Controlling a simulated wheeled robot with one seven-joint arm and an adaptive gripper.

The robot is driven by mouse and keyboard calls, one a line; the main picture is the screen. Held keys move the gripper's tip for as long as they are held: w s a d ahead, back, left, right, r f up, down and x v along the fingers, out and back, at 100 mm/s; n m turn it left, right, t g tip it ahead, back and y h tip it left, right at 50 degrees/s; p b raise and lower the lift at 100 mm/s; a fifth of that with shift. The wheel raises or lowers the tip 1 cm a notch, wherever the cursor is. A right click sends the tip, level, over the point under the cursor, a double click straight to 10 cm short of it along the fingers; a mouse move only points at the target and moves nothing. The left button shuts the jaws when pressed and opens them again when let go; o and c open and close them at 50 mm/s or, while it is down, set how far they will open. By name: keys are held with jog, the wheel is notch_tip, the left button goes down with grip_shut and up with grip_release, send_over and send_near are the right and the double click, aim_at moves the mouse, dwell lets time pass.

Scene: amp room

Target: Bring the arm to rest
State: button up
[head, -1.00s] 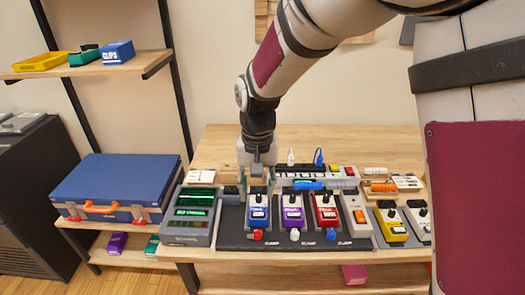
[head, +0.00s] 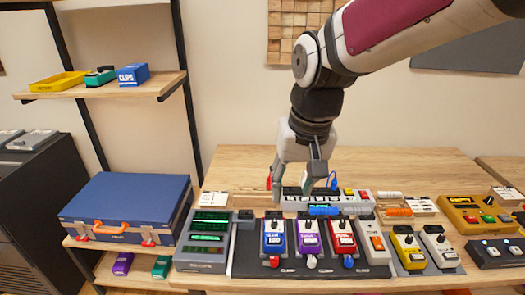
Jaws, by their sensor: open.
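My gripper (head: 300,186) hangs from the arm, pointing down, with its fingers apart and nothing seen between them. In the picture it is in front of the white power strip (head: 325,201) at the back of the pedalboard (head: 305,272). I cannot tell how high above the strip it is. The forearm comes in from the upper right. Blue (head: 273,240), purple (head: 308,238) and red (head: 341,238) pedals stand in a row on the board, nearer than the gripper.
A grey unit with green displays (head: 205,240) stands left of the board. Yellow (head: 408,250) and white (head: 439,246) pedals stand right of it. A blue case (head: 128,208) lies on a lower shelf. The wooden table's (head: 400,165) back strip is bare.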

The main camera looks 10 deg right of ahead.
jog(key=shift+s+r, duration=0.1)
jog(key=shift+r, duration=0.05)
jog(key=s+d+r+t, duration=0.1)
jog(key=s+d, duration=0.3)
jog(key=s, duration=0.3)
jog(key=s+d+r+t, duration=0.1)
jog(key=s+d, duration=0.3)
jog(key=s, duration=0.4)
jog(key=shift+d+r+t+h, duration=0.35)
jog(key=shift+r+t+h, duration=0.05)
jog(key=shift+r, duration=0.35)
